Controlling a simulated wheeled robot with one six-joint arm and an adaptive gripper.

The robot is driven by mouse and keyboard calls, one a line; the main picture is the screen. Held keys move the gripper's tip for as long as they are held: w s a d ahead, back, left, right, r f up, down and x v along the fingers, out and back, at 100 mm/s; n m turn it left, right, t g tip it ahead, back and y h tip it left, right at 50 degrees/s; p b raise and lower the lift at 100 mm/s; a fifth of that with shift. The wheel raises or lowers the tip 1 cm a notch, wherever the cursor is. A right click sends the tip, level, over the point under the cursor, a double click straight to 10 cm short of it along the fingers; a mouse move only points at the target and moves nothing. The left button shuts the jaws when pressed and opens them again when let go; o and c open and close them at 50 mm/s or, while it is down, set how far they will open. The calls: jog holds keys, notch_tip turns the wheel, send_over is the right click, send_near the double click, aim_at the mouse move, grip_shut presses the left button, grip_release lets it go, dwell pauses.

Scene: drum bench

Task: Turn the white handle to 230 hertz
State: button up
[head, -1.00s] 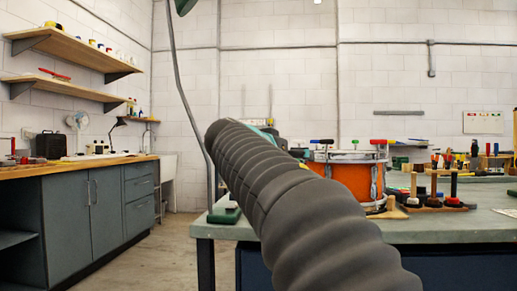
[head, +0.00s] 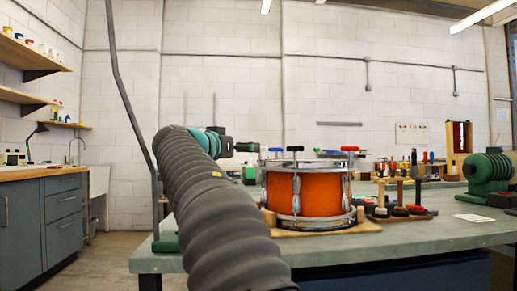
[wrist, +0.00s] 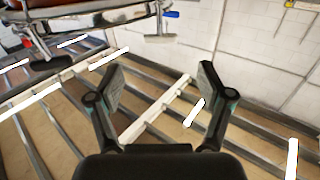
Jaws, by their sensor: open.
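The orange drum (head: 305,194) with a metal rim stands on a wooden base on the bench. Around its top are a blue handle (head: 275,150), a black handle (head: 295,148) and a red handle (head: 349,149). I cannot make out a white handle for certain. My gripper (wrist: 163,82) is open and empty in the wrist view, apart from the drum. There the drum's metal rim (wrist: 95,20) is at the upper left, with a blue-ended handle (wrist: 171,15) beside it. In the head view my arm hides part of the drum's left surroundings. No hertz reading is visible.
The green-grey bench top (head: 400,240) has clear space in front of the drum. A stand with several tools (head: 405,195) is right of the drum. A green machine (head: 488,172) stands at the far right. A wooden counter (head: 40,171) is at the left.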

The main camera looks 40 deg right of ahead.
jog(key=p+x, duration=0.1)
jog(key=x, duration=0.8)
jog(key=shift+w+d+p, duration=0.15)
jog(key=shift+d+p, duration=0.15)
jog(key=shift+d, duration=0.05)
jog(key=c, duration=1.2)
